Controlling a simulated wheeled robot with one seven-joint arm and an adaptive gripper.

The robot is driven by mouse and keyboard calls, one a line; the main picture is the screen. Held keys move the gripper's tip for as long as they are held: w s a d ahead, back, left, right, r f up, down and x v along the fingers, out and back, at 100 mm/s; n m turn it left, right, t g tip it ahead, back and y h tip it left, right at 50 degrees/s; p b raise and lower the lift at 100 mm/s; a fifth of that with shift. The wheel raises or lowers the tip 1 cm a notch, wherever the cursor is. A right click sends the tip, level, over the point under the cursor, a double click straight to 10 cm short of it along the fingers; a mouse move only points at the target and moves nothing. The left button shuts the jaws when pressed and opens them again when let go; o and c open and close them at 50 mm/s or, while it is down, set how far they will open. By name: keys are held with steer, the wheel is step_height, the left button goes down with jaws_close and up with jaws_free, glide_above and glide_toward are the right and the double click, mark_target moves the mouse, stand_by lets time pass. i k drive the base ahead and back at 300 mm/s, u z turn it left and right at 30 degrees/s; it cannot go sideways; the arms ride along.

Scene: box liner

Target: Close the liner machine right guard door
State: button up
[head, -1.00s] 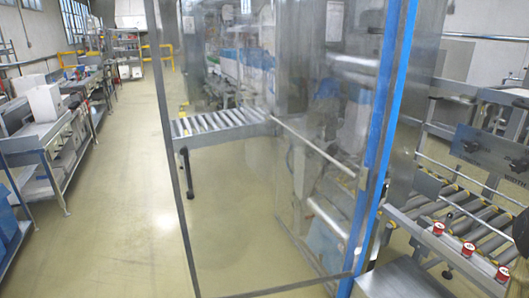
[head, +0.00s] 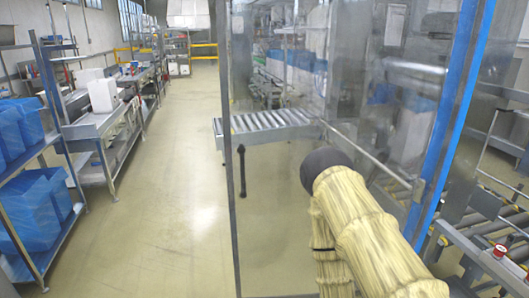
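The guard door (head: 275,215) is a large clear panel with a thin dark grey frame, standing upright in the middle of the head view. A blue upright strip (head: 452,120) runs along its right side. The door appears to stand swung out from the machine, with floor and rollers visible through it. My arm, in a pale yellow sleeve with a dark rounded part, rises in front of the panel's lower right and hides part of it. I cannot tell whether the arm touches the door. My gripper's fingers do not show.
A roller conveyor (head: 265,126) lies behind the panel. Another roller section with a red button (head: 499,251) is at the lower right. Shelving with blue bins (head: 28,235) and workbenches (head: 100,125) line the left. The floor aisle (head: 185,190) between them and the door is clear.

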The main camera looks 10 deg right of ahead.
mark_target(220, 7)
steer(key=u, duration=0.8)
steer(key=i, duration=4.85)
steer(key=z, duration=4.75)
steer(key=i, duration=1.4)
steer(key=u, duration=0.05)
